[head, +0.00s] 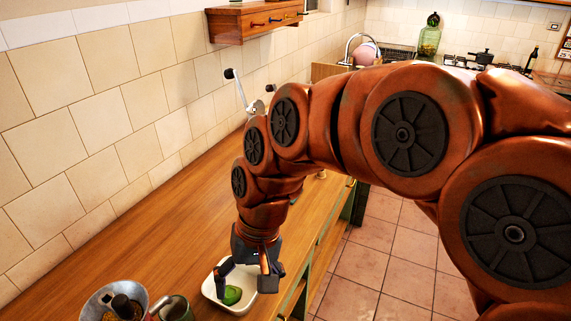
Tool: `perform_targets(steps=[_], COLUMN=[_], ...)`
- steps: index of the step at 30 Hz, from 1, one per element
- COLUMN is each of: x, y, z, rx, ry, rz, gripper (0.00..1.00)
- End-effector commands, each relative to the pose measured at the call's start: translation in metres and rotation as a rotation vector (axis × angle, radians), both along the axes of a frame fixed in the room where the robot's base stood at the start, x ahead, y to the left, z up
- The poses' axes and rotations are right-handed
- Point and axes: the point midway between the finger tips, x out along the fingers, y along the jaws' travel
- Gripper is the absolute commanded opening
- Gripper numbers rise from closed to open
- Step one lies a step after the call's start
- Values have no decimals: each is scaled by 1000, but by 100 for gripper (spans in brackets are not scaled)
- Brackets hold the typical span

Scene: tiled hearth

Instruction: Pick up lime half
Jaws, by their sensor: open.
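The lime half (233,295) is a small green piece lying in a white dish (210,289) on the wooden counter, low in the head view. My gripper (245,286) points down over the dish. Its jaws are open, with one finger left of the lime half and one to the right. My gripper hides part of the dish, and I cannot tell whether a finger touches the lime half.
A metal bowl or hopper (96,306) and a dark green mug (175,309) stand left of the dish. The tiled wall (90,110) bounds the counter (130,247). The counter's front edge is close right of the dish. The counter behind the mug is clear.

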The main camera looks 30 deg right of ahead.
Motion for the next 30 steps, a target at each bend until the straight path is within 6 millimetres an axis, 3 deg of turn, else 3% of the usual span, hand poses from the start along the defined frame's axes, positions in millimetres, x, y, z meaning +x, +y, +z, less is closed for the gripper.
perform_targets(steps=[1, 5, 8, 13, 17, 21, 27, 30], x=[22, 79, 123, 193, 242, 281, 303, 303], y=[3, 3, -8, -49, -104, -182, -289, -325], z=[-3, 7, 13, 21, 20, 8, -20, -31], rx=[51, 189, 298, 492, 645, 807, 997, 1057], ry=[-4, -21, -21, -4, 19, 53, 104, 116], rz=[-71, -278, -447, -755, -1009, -1293, -1631, -1737], gripper=[84, 84, 84, 84, 84, 84, 84, 84])
